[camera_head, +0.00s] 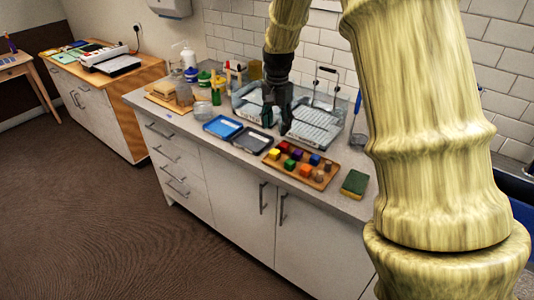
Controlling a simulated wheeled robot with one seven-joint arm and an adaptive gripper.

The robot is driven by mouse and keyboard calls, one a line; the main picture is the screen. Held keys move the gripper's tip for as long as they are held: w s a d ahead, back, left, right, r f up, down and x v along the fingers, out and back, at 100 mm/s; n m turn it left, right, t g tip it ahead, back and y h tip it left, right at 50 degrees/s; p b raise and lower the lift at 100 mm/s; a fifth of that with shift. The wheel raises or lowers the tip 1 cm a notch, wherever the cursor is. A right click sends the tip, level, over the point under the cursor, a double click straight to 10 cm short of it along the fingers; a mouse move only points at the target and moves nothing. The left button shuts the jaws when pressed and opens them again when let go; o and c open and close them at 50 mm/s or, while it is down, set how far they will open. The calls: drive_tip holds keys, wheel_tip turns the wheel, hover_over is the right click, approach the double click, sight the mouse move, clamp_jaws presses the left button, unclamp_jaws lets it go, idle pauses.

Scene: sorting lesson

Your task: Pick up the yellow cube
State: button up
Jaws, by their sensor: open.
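The yellow cube (274,154) sits at the left front corner of a wooden tray (318,183) on the counter, among several other coloured cubes. My gripper (284,125) hangs from the arm above and behind the tray's left end, apart from the cubes. It is dark and small in this view, with its fingers pointing down. It is open and nothing shows between its fingers. My arm covers the right part of the view.
A blue tray (222,127) and a dark grey tray (251,140) lie left of the wooden tray. Dish racks (318,122) stand behind. Bottles and jars crowd the counter's left end.

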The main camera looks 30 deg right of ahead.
drive_tip(key=p, duration=0.1)
hover_over(275, 150)
wheel_tip(275, 150, down, 5)
drive_tip(key=shift+w, duration=0.15)
drive_tip(key=shift+s+f+p, duration=0.3)
drive_tip(key=shift+p, duration=0.1)
drive_tip(key=shift+f+p, duration=0.75)
drive_tip(key=shift+f, duration=1.5)
drive_tip(key=c, duration=0.9)
